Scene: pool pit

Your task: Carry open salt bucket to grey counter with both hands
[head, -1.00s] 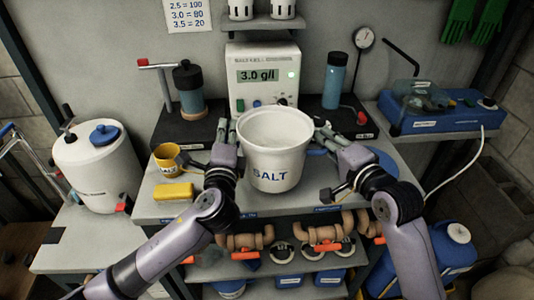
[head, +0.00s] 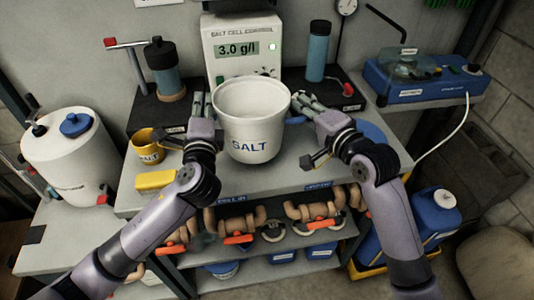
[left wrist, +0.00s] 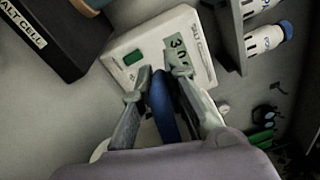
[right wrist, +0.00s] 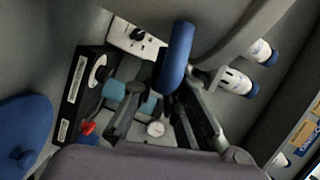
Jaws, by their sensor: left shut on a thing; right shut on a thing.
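The white salt bucket (head: 250,137), open at the top and marked SALT, is upright over the grey counter (head: 245,182). I cannot tell whether its base touches the counter. My left gripper (head: 205,103) is at its left side; in the left wrist view its fingers are shut around a blue grip (left wrist: 163,105). My right gripper (head: 308,103) is at its right side; in the right wrist view a blue grip (right wrist: 177,60) sits at its fingers. The bucket's inside looks pale; its contents are unclear. A blue lid (head: 366,133) lies on the counter at right, partly behind my right arm.
The salt cell control box (head: 241,47) stands behind the bucket. A yellow mug (head: 147,146) and yellow block (head: 156,180) are left on the counter. A dark stand with blue bottle (head: 319,52) is behind right. A white canister (head: 70,160) stands far left.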

